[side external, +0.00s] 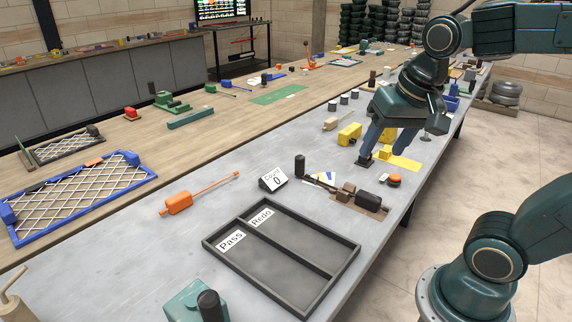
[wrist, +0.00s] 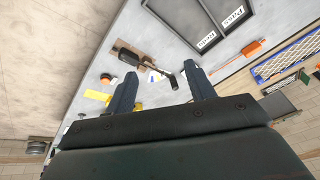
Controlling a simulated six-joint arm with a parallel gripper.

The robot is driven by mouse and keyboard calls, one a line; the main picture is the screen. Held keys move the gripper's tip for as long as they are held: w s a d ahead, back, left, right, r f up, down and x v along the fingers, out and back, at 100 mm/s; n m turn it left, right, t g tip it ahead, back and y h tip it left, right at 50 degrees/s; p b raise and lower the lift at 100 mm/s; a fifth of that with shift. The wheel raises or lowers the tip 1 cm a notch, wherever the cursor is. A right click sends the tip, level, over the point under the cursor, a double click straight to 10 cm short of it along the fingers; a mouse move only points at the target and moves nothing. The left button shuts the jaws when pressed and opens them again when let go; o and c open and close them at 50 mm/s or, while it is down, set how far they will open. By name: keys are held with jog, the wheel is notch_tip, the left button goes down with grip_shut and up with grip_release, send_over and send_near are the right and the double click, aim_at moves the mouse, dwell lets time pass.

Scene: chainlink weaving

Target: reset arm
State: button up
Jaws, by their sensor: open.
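My gripper (side external: 383,143) hangs over the right part of the grey table, above the yellow pieces, its fingers pointing down. In the wrist view my gripper (wrist: 163,88) shows two dark blue fingers spread apart with nothing between them. No object is held. In the side view a yellow block (side external: 349,133) and a flat yellow piece (side external: 402,163) lie on the table close to the fingers. Whether a fingertip touches anything is hard to tell.
A black two-part tray (side external: 335,281) marked Pass and Redo lies at the front. A counter sign (side external: 273,178), an orange tool (side external: 180,203), and a brown and black fixture (side external: 366,200) lie nearby. A blue-framed mesh panel (side external: 140,183) is at left. Bare table surrounds the orange tool.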

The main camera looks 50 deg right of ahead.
jog(key=shift+s+a+f+n+t+y, duration=0.15)
jog(key=shift+s+a+n+t, duration=0.2)
jog(key=shift+s+a+n, duration=0.6)
jog(key=shift+s+a+f+n+t+y, duration=0.1)
jog(key=shift+s+a+n+t+y, duration=0.2)
jog(key=shift+n, duration=1.15)
jog(key=shift+s+a+f+n+t+y, duration=0.15)
jog(key=shift+s+a+n+t, duration=0.25)
jog(key=shift+s+n, duration=0.6)
